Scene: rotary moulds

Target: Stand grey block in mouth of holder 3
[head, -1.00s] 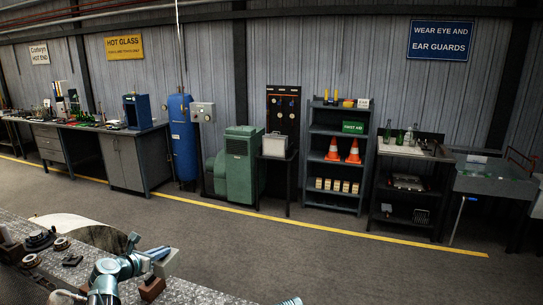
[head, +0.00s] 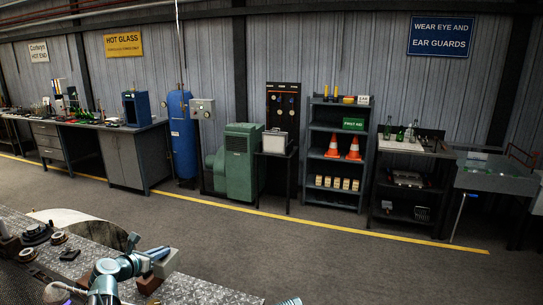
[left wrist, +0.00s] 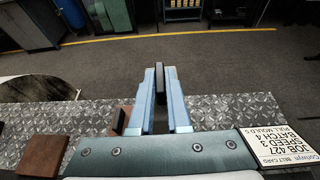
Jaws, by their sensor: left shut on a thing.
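My left gripper (head: 158,252) reaches over the metal plate table. A red-brown block-like piece (head: 148,284) lies just below the gripper in the head view. The left wrist view shows a red-brown piece (left wrist: 42,155) at the left. I cannot tell which piece is holder 3, and no number shows.
The diamond-plate table (head: 215,291) has several dark round fittings (head: 38,234) at its left. A small dark piece (head: 69,254) lies nearer the gripper. A pale round surface (head: 75,219) lies beyond the edge. A printed card (left wrist: 280,148) shows at right. Open floor lies behind.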

